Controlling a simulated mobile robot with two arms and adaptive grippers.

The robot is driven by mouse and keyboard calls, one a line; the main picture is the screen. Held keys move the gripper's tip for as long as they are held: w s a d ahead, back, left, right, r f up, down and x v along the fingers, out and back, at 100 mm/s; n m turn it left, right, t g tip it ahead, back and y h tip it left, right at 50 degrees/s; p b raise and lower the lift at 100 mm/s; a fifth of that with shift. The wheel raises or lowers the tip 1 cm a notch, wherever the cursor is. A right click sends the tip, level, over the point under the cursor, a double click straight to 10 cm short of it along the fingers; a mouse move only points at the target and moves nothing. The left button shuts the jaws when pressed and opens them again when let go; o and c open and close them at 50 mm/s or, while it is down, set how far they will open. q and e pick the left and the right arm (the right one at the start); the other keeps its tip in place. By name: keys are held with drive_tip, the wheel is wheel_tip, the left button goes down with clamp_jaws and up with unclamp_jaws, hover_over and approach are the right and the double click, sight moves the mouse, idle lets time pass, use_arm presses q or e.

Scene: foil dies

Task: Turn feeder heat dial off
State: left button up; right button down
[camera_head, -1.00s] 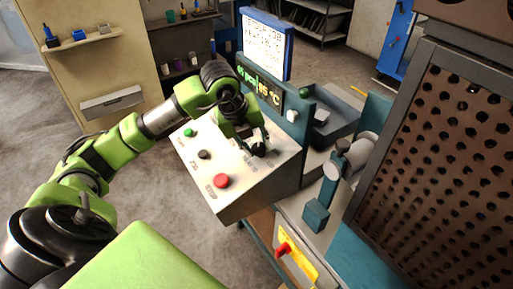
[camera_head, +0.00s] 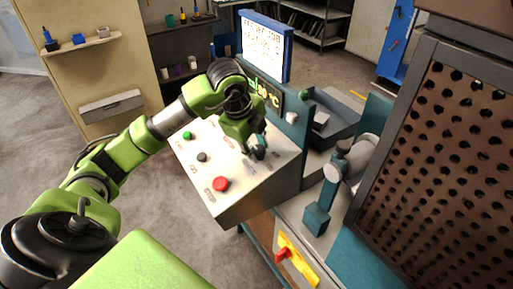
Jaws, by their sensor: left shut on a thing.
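A white sloped control panel (camera_head: 230,190) stands at the middle of the head view. It carries a green button (camera_head: 187,135), a dark knob (camera_head: 202,157) and a large red button (camera_head: 221,184). My left gripper (camera_head: 257,152) is at the upper right part of the panel face, pointing down at it. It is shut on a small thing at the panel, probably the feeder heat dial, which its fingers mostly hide. The dial's pointer cannot be seen. A dark display with green and yellow digits (camera_head: 274,97) is partly covered by my left arm. My right gripper is not in view.
A white sheet in a blue frame (camera_head: 264,46) stands behind the panel. A teal machine part (camera_head: 317,217) and a perforated brown guard (camera_head: 440,150) are at the right. A yellow plate with a red handle (camera_head: 283,255) is low down. Open floor lies left.

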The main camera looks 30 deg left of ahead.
use_arm(q)
drive_tip(key=shift+r, duration=0.1)
idle(0.4)
drive_tip(key=o, duration=1.1)
drive_tip(key=v, duration=1.2)
drive_tip(key=shift+w, duration=0.1)
